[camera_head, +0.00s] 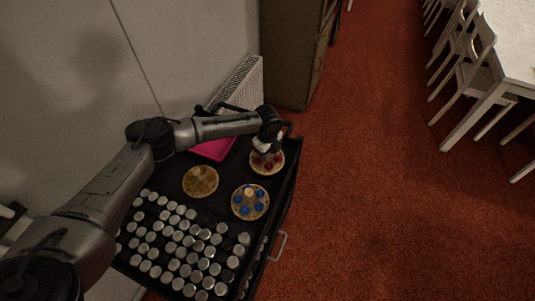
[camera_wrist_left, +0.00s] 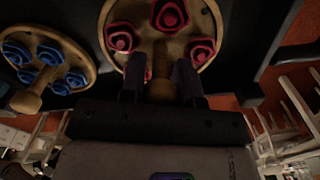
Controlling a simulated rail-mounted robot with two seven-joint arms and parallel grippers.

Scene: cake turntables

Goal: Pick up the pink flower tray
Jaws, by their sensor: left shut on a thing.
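The pink flower tray is a round wooden tray (camera_head: 270,171) with pinkish-red flowers, at the far right of the black cart top in the head view. It also shows in the wrist view (camera_wrist_left: 149,42), at the top middle. My left gripper (camera_head: 268,149) reaches over its far side. In the wrist view, the two dark fingers (camera_wrist_left: 161,82) are shut on the tray's wooden handle, one on each side. Part of the tray is hidden by the gripper in the head view. I cannot tell whether the tray is lifted off the surface. My right gripper does not show.
A blue flower tray (camera_head: 250,213) and a yellow flower tray (camera_head: 200,194) stand nearer on the cart. A bright pink tray (camera_head: 213,149) lies behind. Several silver-topped jars (camera_head: 187,255) fill the near part. A cabinet (camera_head: 290,60) and radiator (camera_head: 247,80) stand beyond.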

